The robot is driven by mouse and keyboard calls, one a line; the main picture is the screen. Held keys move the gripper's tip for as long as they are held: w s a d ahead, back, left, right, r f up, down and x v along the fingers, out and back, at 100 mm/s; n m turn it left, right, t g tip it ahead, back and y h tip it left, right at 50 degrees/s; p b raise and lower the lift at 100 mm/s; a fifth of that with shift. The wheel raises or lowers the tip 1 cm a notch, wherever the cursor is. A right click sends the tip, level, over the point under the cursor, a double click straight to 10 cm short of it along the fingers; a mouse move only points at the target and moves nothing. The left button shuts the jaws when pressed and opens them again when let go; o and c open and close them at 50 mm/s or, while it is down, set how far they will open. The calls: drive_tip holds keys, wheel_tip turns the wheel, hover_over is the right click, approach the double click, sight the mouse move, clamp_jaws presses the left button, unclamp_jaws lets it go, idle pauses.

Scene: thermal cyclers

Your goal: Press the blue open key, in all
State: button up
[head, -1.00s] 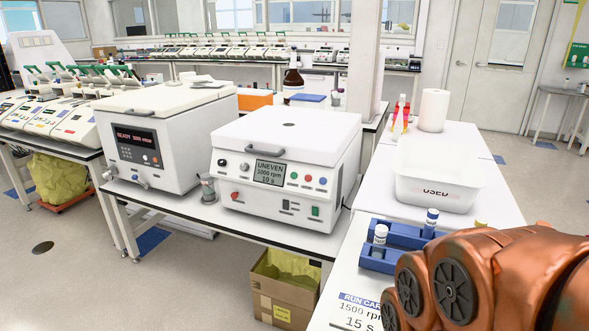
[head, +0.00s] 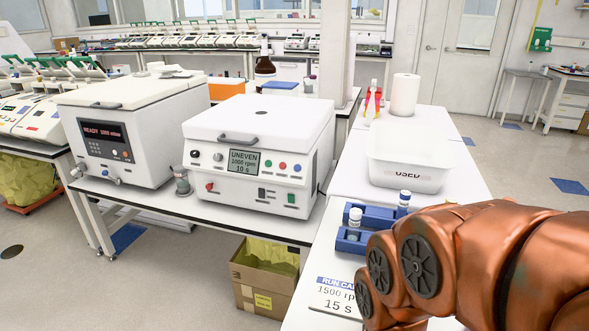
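The white centrifuge (head: 262,140) stands on the middle bench with its lid down. Its display (head: 243,161) reads "UNEVEN 1000 rpm 10 s". A row of small round keys sits right of the display; the one at the right end looks blue (head: 297,168), beside a red key (head: 283,165). Any lettering on the keys is too small to read. My copper arm fills the lower right, over the right bench, well apart from the centrifuge. My gripper is not in view.
A second machine (head: 137,130), reading "READY", stands left of the centrifuge. An open carton (head: 262,292) stands below.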

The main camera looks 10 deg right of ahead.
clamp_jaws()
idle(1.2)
